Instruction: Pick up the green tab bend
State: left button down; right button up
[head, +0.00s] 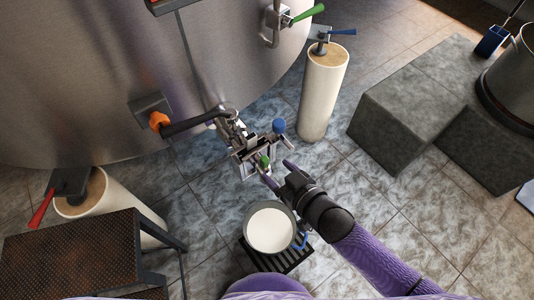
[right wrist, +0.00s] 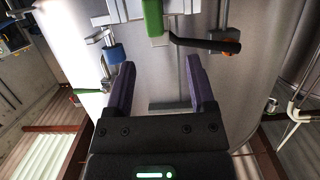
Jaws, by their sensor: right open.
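The green tab (head: 264,161) shows at the near end of the metal rack of fittings by the tank; the bend it belongs to is hard to make out. In the right wrist view the green tab (right wrist: 153,17) is upright at the top, ahead of the fingers. My right gripper (head: 279,174) is open just right of and below the green tab. In the wrist view its two purple fingers (right wrist: 160,64) are apart with nothing between them. My left gripper is not in view.
A blue tab (head: 278,126) and an orange-tipped black handle (head: 158,120) are close to the green tab. A white-filled bucket (head: 270,230) stands below my right gripper. The steel tank (head: 90,70) is behind; grey blocks (head: 410,105) stand right.

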aim_at(266, 160)
jog(key=x, duration=0.1)
jog(key=b+x, duration=0.1)
jog(key=x, duration=0.1)
jog(key=shift+s+d+f, duration=0.1)
jog(key=shift+f, duration=0.2)
jog(key=b+x, duration=0.3)
jog(key=x, duration=0.1)
jog(key=shift+w+f, duration=0.15)
jog(key=shift+w, duration=0.25)
jog(key=shift+r, duration=0.2)
jog(key=shift+c, duration=0.2)
grip_shut()
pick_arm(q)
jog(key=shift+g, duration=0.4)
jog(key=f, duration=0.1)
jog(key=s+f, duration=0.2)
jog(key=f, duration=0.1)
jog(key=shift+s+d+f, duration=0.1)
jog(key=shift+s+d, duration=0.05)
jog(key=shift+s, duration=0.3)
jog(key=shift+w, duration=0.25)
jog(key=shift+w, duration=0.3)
